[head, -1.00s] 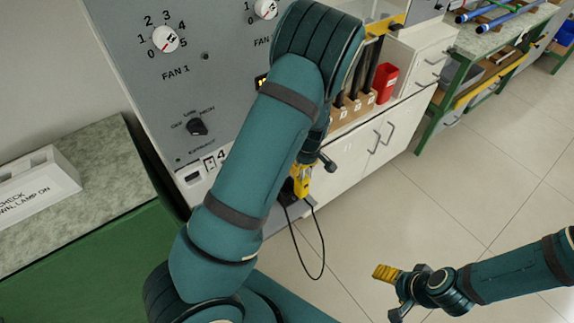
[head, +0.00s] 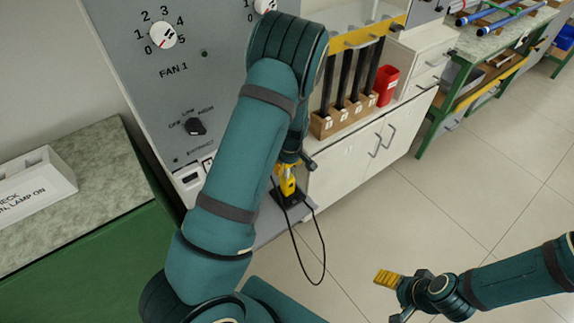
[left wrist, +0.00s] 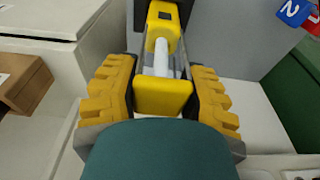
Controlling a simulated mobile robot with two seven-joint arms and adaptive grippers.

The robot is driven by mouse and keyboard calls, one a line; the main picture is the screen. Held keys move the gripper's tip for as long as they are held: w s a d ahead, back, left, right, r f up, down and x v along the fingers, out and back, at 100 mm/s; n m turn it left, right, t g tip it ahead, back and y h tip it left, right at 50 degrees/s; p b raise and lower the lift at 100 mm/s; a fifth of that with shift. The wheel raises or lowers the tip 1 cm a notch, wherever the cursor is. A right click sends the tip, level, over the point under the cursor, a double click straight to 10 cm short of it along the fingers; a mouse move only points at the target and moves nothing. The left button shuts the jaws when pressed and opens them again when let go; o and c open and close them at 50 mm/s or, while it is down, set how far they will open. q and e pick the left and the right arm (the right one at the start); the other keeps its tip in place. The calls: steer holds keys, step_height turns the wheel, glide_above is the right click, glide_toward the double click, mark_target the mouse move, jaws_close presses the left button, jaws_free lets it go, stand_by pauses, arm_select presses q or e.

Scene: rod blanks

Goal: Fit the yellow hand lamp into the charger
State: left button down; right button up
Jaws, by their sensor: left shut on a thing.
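The yellow hand lamp (head: 286,184) is upright at the end of my left arm, over the black charger (head: 291,198) with its looping cable. I cannot tell whether its lower end is seated or just above. In the left wrist view, my left gripper (left wrist: 160,98) has its yellow fingers on both sides of the lamp's yellow block (left wrist: 163,96); a white tube and a yellow end part show beyond. In the head view my left gripper (head: 288,164) is mostly hidden behind the arm. My right gripper (head: 393,294) is empty at the lower right, its fingers apart.
A grey panel (head: 130,75) with knobs rises behind my left arm. A wooden rack (head: 345,119) with dark rods and a red cup (head: 386,85) stand on the white cabinet (head: 345,155). A green bench (head: 90,250) is at left.

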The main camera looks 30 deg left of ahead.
arm_select(q)
steer(key=shift+f, duration=0.2)
steer(key=c, duration=0.5)
jaws_free()
steer(key=shift+r, duration=0.1)
